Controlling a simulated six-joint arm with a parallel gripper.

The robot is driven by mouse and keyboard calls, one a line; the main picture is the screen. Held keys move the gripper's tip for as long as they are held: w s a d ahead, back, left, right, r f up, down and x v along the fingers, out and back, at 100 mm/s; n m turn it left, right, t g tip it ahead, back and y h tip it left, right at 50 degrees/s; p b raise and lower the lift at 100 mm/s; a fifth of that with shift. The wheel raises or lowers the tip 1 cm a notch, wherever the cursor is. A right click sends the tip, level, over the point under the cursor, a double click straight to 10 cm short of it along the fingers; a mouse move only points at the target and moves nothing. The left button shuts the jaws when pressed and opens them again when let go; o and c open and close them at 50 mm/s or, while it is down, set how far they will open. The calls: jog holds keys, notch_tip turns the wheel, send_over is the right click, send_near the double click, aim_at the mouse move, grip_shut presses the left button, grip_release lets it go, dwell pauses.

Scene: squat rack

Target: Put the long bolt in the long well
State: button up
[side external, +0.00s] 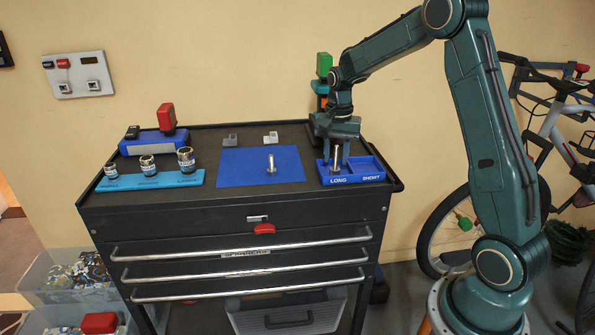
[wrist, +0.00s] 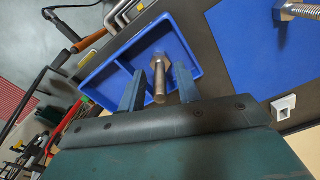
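The long bolt (side external: 335,160) stands upright, head down, in the compartment marked LONG of the blue tray (side external: 358,180). In the wrist view the long bolt (wrist: 159,80) has its hex head low inside the larger compartment of the blue tray (wrist: 97,86), its shank pointing at the camera. My gripper (side external: 337,159) points down over this compartment. In the wrist view my gripper (wrist: 158,88) has one finger on each side of the shank, with a gap visible on both sides. The SHORT compartment looks empty.
A shorter bolt (side external: 270,164) stands on the blue mat (side external: 238,170) left of the tray. A light-blue rack (side external: 150,182) with several sockets lies further left. Two small blocks stand behind the mat. A green-topped object (side external: 323,65) stands behind my gripper.

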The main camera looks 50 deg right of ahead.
aim_at(335, 170)
jog(key=shift+r, duration=0.1)
notch_tip(335, 170, up, 12)
jog(key=shift+r, duration=0.1)
dwell(0.8)
jog(key=shift+a, duration=0.1)
dwell(0.4)
jog(key=s+a+r+n+t, duration=0.1)
jog(key=s+a+r+n, duration=0.2)
jog(key=s+a, duration=0.25)
jog(key=s+a+r+n+t, duration=0.2)
jog(key=s+a+r+n, duration=0.1)
jog(key=s+a, duration=0.3)
jog(key=s+a+f+n+t, duration=0.1)
jog(key=s+a+f+n, duration=0.1)
jog(key=s, duration=0.4)
jog(key=s+a+f+n+t, duration=0.1)
jog(key=s+a+f+n, duration=0.2)
jog(key=s+a+n, duration=0.2)
jog(key=shift+s+a+t, duration=0.3)
jog(key=shift+s+a, duration=0.15)
jog(key=shift+s, duration=0.45)
